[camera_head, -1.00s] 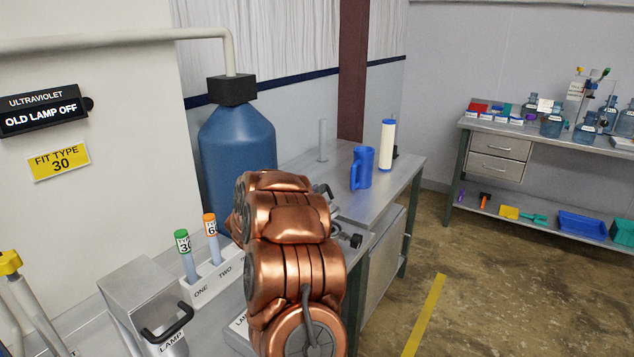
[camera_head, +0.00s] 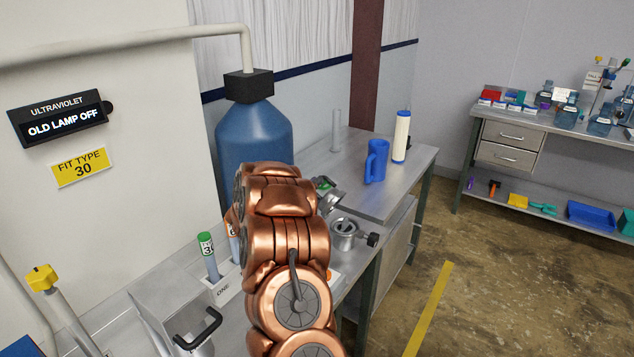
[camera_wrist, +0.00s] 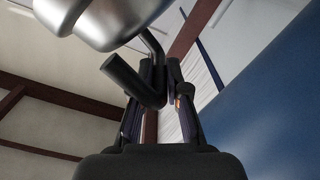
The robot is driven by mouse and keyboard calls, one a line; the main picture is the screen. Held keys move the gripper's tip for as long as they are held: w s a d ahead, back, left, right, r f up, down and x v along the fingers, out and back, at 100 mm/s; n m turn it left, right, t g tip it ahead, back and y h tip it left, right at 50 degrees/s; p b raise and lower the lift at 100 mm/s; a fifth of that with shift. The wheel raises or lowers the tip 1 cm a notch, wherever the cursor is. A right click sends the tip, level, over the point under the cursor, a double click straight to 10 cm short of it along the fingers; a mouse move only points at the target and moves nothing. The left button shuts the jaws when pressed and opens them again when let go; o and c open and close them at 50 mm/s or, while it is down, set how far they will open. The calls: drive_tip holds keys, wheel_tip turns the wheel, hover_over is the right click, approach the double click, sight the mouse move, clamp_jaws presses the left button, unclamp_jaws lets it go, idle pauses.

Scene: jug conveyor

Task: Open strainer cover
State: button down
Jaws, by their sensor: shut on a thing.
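The strainer (camera_head: 345,234) is a small round metal cup on the bench, just right of my arm in the head view. It has a dark knob on its right side, and its top appears uncovered. The metal cover (camera_head: 332,201) stands raised and tilted above and behind the cup. In the wrist view the rounded grey metal of the cover (camera_wrist: 90,22) fills the upper left. Its black bent handle (camera_wrist: 133,82) runs down to my gripper (camera_wrist: 167,85), whose fingers are shut on it. In the head view my arm largely hides the gripper.
A large blue tank (camera_head: 255,135) stands close behind my arm. A blue jug (camera_head: 376,161) and a white filter cartridge (camera_head: 401,137) stand on the far bench. A green-capped tube (camera_head: 207,256) and a lamp box with a black handle (camera_head: 198,329) are at left.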

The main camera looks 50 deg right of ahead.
drive_tip(key=shift+w+f, duration=0.1)
idle(0.3)
drive_tip(key=c, duration=1.2)
unclamp_jaws()
drive_tip(key=a, duration=1.2)
drive_tip(key=shift+s, duration=0.3)
